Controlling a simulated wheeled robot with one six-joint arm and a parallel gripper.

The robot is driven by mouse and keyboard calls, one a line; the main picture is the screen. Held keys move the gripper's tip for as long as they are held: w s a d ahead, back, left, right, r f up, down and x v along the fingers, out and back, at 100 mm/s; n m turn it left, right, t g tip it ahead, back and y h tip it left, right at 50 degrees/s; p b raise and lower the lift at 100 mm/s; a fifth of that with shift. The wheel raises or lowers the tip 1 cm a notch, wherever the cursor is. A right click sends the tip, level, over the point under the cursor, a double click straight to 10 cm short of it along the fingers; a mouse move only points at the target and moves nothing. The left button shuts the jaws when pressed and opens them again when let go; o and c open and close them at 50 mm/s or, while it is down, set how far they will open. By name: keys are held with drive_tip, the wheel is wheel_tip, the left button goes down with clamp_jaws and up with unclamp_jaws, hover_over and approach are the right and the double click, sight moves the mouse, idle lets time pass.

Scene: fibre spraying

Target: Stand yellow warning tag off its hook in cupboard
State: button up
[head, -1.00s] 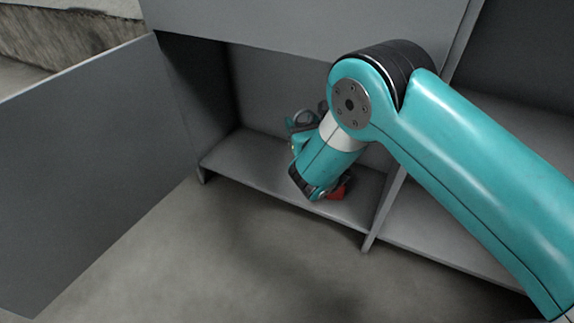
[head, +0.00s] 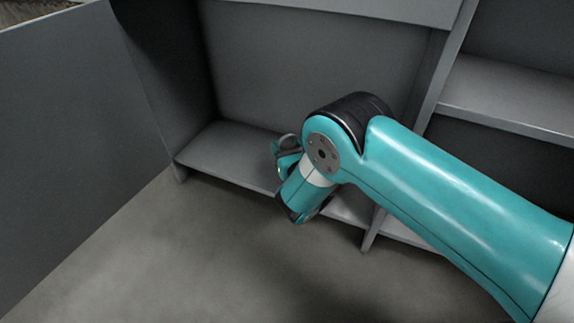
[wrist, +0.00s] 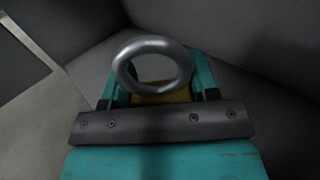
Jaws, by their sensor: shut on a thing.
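My gripper (wrist: 158,88) is shut on a yellow piece, which I take to be the warning tag (wrist: 163,98). Only a small yellow part shows between the teal fingers in the wrist view. A thick silver ring (wrist: 121,69) stands just above the yellow piece; I cannot tell whether it belongs to it. In the head view my gripper (head: 282,152) is low inside the cupboard (head: 310,60), over its bottom shelf (head: 225,150). The tag is hidden there by my arm. I cannot tell whether it touches the shelf.
A grey door (head: 75,130) stands open at the left. An upright divider (head: 445,75) is at the right, with another shelf (head: 510,95) beyond it. The left part of the bottom shelf is clear. Bare floor (head: 200,260) lies in front.

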wheel_tip(320, 180, down, 4)
drive_tip(key=b, duration=0.3)
drive_tip(key=shift+d+f, duration=0.1)
drive_tip(key=shift+f, duration=0.15)
drive_tip(key=shift+r, duration=0.15)
drive_tip(key=o, duration=1)
